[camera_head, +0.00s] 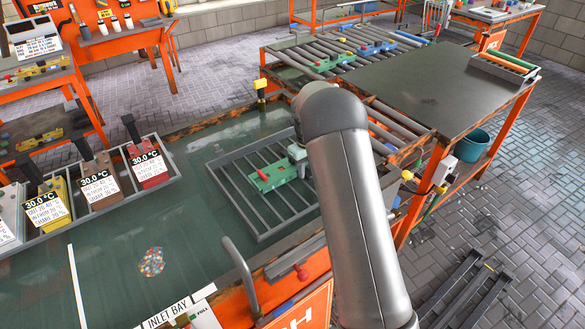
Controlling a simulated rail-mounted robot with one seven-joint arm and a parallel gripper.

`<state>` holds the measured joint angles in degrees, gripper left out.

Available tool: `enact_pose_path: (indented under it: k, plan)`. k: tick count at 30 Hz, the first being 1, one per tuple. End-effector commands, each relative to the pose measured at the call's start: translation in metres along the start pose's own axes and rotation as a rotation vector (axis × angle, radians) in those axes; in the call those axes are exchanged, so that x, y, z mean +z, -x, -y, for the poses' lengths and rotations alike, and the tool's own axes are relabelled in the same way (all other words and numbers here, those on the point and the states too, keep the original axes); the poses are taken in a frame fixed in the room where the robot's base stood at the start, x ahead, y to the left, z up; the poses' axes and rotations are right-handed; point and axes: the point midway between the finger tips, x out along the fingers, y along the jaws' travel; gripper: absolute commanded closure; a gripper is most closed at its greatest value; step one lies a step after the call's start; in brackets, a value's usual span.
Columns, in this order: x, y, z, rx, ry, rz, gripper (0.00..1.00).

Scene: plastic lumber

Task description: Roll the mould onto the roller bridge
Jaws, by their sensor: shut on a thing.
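The mould is a flat green block (270,178) with a small red mark. The arm hides the fingertips in part, so the exact grip is unclear. The roller bridge seems to be the short set of grey rollers in an orange frame (400,125) right of the tank, partly hidden behind my arm.
A roller table (340,55) with several coloured moulds stands at the back, beside a dark flat tabletop (430,75). A curved grey handle (240,262) rises at the tank's front edge. A teal bucket (472,145) stands right.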

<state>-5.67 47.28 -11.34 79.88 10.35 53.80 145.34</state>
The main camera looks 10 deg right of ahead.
Motion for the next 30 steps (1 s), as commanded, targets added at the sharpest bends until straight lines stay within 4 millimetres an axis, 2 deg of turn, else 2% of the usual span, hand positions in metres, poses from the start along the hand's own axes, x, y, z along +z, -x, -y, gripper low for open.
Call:
enact_pose_path:
  k: [16, 30]
  plan:
    - [0.003, 0.002, 0.038, -0.002, -0.002, 0.002, 1.00]
    - [0.003, 0.001, 0.044, -0.002, -0.001, 0.002, 1.00]
